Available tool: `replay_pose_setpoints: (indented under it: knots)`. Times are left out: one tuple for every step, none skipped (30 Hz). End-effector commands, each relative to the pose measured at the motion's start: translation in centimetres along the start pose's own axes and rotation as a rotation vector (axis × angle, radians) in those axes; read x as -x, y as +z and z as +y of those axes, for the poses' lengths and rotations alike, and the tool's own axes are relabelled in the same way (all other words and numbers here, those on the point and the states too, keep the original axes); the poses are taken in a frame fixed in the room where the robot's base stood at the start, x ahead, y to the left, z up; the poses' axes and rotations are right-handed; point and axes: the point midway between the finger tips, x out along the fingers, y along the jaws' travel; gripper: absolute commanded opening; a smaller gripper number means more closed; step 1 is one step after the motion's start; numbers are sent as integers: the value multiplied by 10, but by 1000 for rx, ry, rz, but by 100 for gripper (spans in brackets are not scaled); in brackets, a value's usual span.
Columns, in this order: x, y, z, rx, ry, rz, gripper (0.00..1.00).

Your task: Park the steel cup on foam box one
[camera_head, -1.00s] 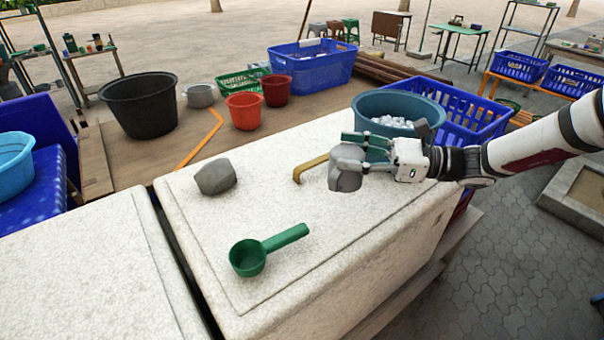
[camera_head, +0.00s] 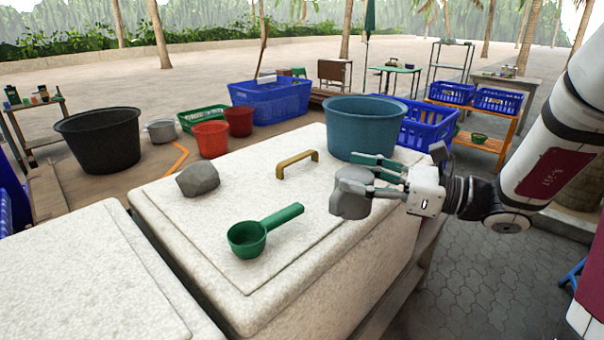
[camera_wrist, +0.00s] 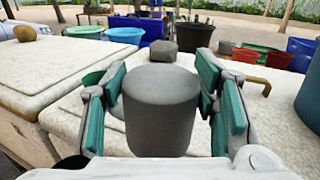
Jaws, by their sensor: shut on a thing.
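My gripper (camera_head: 378,180) is shut on a plain grey cylinder, which I take for the steel cup (camera_head: 349,198). The cup also fills the middle of the wrist view (camera_wrist: 160,110), between the green finger pads, its flat end facing the camera. It is held over the right part of a white foam box (camera_head: 325,245); whether it touches the lid is unclear. A second white foam box (camera_head: 85,285) stands at the left. No marking shows which is box one.
On the middle box are a grey stone (camera_head: 198,179), a green scoop (camera_head: 263,231), a brass-coloured handle (camera_head: 297,163) and a blue tub (camera_head: 363,130). Bare lid lies between them. Behind are a black tub (camera_head: 100,140), red buckets (camera_head: 211,139) and blue baskets (camera_head: 270,100).

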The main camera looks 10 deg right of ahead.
Motion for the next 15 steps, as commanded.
replay_pose_setpoints:
  knots:
    - [-7,-2,-9,0,3,-2,26]
    - [-11,-4,-15,-1,3,-1,26]
    - [-17,-5,-23,1,5,-1,26]
    - [-22,-6,-29,0,5,-2,26]
    - [-26,-7,-36,-1,5,-2,26]
    - [-31,-8,-44,1,5,-1,26]
    - [-35,-10,-49,0,5,-1,26]
    - [-40,-10,-55,0,5,-2,26]
    - [-45,-12,-64,0,4,-1,26]
    - [-49,-13,-70,0,4,-1,26]
    - [-53,-13,-75,0,5,-2,26]
    - [-58,-15,-82,0,6,-1,26]
    - [-61,-16,-87,-1,5,-1,26]
    - [-64,-16,-92,0,5,-1,26]
    - [-68,-17,-97,0,4,-1,26]
